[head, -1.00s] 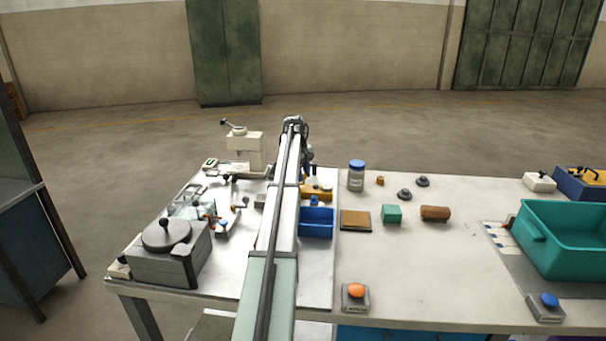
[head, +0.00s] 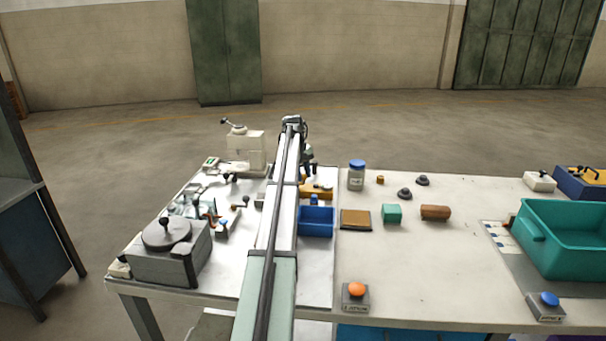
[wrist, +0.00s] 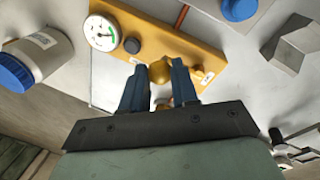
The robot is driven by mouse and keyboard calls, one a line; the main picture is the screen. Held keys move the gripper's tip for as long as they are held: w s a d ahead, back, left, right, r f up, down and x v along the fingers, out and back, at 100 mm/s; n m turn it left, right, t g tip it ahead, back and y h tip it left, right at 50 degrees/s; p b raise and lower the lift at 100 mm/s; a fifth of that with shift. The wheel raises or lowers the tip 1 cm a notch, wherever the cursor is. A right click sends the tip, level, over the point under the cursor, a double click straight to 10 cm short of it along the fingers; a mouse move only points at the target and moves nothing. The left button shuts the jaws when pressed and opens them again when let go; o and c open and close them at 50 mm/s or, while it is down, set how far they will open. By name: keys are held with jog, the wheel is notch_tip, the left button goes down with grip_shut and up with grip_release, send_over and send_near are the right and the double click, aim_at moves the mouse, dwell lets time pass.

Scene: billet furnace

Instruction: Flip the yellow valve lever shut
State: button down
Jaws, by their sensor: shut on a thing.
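The yellow valve lever (wrist: 160,71) shows in the wrist view as a rounded yellow knob in front of a yellow panel. My gripper (wrist: 160,84) has its two blue fingers on either side of the knob and is shut on it. The yellow panel (wrist: 186,48) carries a round white gauge, a dark knob and a small yellow fitting. In the head view the panel (head: 322,194) lies beyond the blue bin, partly hidden by my arm. The lever itself cannot be made out there, and how far it is turned is unclear.
A jar with a blue lid (head: 356,176) stands right of the panel. A blue bin (head: 317,236) is on the near side. A grey hexagonal block (wrist: 296,42) is at the wrist view's right. The table's middle right (head: 450,270) is clear.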

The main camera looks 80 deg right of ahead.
jog(key=c, duration=0.9)
grip_release()
jog(key=shift+o, duration=0.2)
jog(key=shift+r, duration=0.1)
notch_tip(320, 180, up, 13)
jog(key=w+a, duration=0.1)
jog(key=w, duration=0.1)
jog(key=shift+w+a+r, duration=0.15)
jog(key=shift+a+r, duration=0.05)
jog(key=shift+a, duration=0.05)
